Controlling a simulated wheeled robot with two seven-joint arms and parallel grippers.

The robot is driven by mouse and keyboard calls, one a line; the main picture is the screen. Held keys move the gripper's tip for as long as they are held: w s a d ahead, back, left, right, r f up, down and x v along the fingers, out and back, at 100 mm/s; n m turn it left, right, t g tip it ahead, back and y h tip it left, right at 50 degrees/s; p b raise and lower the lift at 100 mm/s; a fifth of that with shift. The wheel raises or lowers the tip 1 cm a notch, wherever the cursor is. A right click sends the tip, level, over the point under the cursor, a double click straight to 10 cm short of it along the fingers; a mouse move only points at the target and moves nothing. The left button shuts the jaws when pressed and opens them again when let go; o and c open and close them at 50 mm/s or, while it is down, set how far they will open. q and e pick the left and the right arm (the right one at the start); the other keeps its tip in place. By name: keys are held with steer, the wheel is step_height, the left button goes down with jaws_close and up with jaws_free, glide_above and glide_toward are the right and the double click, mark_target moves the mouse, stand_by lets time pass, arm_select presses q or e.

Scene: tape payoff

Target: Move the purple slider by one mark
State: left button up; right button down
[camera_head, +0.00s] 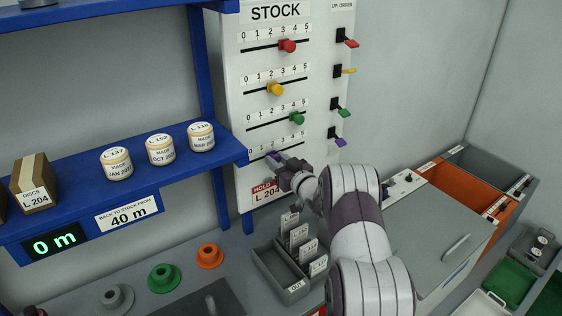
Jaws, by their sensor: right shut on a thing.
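The white STOCK board (322,75) stands on the back wall with slider rows numbered 0 to 5. The purple slider (274,156) is on the lowest row, mostly hidden by my right gripper (280,163). My right gripper is shut on the purple slider, its arm coming up from the lower right. My left gripper is not in view.
Red (288,46), yellow (275,88) and green (297,118) sliders sit above. Coloured levers, including a purple one (340,141), line the board's right side. A grey card tray (268,268) stands below; a blue shelf (80,190) with tape rolls projects at left.

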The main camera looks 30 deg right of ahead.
mark_target(250, 162)
steer(key=a, duration=0.2)
steer(key=a+b, duration=0.1)
steer(key=a, duration=0.1)
steer(key=a+b, duration=0.1)
steer(key=a, duration=0.1)
steer(key=shift+s+a, duration=0.25)
steer(key=shift+a, duration=0.05)
steer(key=shift+d, duration=0.15)
steer(key=c, duration=0.8)
jaws_free()
steer(key=shift+s+a+r, duration=0.1)
steer(key=shift+s+a, duration=0.05)
steer(key=shift+a, duration=0.15)
steer(key=shift+s+d, duration=0.15)
steer(key=s+b, duration=0.1)
steer(key=s, duration=0.3)
steer(key=s+b, duration=0.1)
steer(key=s, duration=0.3)
steer(key=s+b, duration=0.2)
steer(key=s, duration=0.2)
steer(key=shift+s+d, duration=0.2)
steer(key=shift+d, duration=0.15)
